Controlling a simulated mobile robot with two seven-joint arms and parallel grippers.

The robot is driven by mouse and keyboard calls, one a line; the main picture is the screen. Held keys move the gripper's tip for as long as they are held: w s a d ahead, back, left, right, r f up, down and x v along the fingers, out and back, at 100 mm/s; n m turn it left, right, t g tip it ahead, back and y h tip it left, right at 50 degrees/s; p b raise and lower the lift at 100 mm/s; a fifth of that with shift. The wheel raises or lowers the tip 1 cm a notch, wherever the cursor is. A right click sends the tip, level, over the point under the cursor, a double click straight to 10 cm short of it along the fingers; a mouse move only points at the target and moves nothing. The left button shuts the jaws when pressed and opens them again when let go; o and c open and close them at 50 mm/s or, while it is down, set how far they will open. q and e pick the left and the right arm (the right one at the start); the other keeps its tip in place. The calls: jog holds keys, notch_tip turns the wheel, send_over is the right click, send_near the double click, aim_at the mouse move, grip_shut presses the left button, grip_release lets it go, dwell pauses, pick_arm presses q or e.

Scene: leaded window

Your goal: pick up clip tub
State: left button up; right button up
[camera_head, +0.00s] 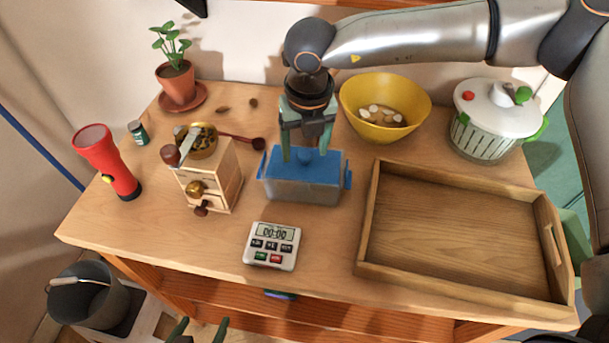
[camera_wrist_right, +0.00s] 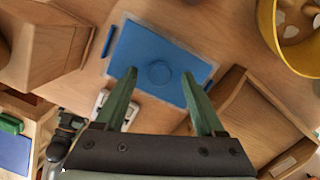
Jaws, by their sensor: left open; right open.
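The clip tub (camera_head: 304,190) is a grey box with a blue lid, a round knob on the lid and blue side clips. It stands in the middle of the wooden table. My right gripper (camera_head: 305,153) points down over the lid, open, with its green fingers on either side of the knob. In the right wrist view the blue lid (camera_wrist_right: 135,50) lies under the open fingers (camera_wrist_right: 160,74), with the knob between them. I cannot tell whether the tips touch the lid. My left gripper (camera_head: 198,331) is open at the bottom edge, below the table front, mostly out of frame.
A coffee grinder (camera_head: 212,178) stands close left of the tub, with a dark red spoon (camera_head: 240,140) behind. A timer (camera_head: 272,246) lies in front. A yellow bowl (camera_head: 365,125) is behind right, beside a salad spinner (camera_head: 487,138). A wooden tray (camera_head: 450,235) fills the right front.

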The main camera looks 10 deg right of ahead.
grip_shut()
dwell(0.6)
dwell(0.3)
